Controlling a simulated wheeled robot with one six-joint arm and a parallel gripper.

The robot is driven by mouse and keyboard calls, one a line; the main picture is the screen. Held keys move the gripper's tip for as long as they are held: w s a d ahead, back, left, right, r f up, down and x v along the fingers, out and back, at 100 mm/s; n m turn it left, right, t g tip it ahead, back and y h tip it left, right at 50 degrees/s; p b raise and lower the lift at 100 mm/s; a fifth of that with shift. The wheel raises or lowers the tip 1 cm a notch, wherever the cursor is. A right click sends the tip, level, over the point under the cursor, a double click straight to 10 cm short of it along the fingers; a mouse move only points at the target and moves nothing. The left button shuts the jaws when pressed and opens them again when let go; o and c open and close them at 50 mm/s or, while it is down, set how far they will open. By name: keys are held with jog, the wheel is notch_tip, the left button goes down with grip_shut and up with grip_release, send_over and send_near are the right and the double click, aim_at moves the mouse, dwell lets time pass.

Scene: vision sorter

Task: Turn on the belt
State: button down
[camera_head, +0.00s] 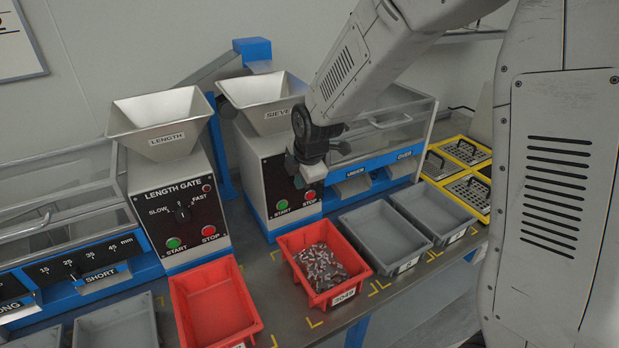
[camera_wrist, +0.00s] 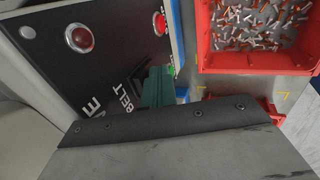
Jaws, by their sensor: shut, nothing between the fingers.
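The dark control panel (camera_head: 288,190) of the machine marked SIEVE carries a green START button (camera_head: 282,205) and a red STOP button (camera_head: 309,195). In the wrist view the panel (camera_wrist: 100,70) shows BELT lettering, a red lamp or button (camera_wrist: 79,38) and another red button (camera_wrist: 159,23). A sliver of the green button (camera_wrist: 171,70) shows beside my fingertips. My gripper (camera_head: 299,181) is shut and empty, close in front of this panel and above the START button in the head view. Its teal fingers (camera_wrist: 158,85) hide part of the panel. I cannot tell whether they touch it.
A red bin of metal screws (camera_head: 322,262) stands before the panel. Grey bins (camera_head: 384,237) stand right of it, and an empty red bin (camera_head: 213,303) left. The LENGTH GATE machine (camera_head: 180,205), left, has its own START and STOP buttons.

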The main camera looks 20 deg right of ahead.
jog(key=shift+r, duration=0.85)
jog(key=s+d+r, duration=0.1)
jog(key=s+r, duration=0.6)
jog(key=r, duration=0.3)
jog(key=shift+d, duration=0.4)
jog(key=shift+s+f, duration=0.25)
jog(key=shift+f, duration=0.5)
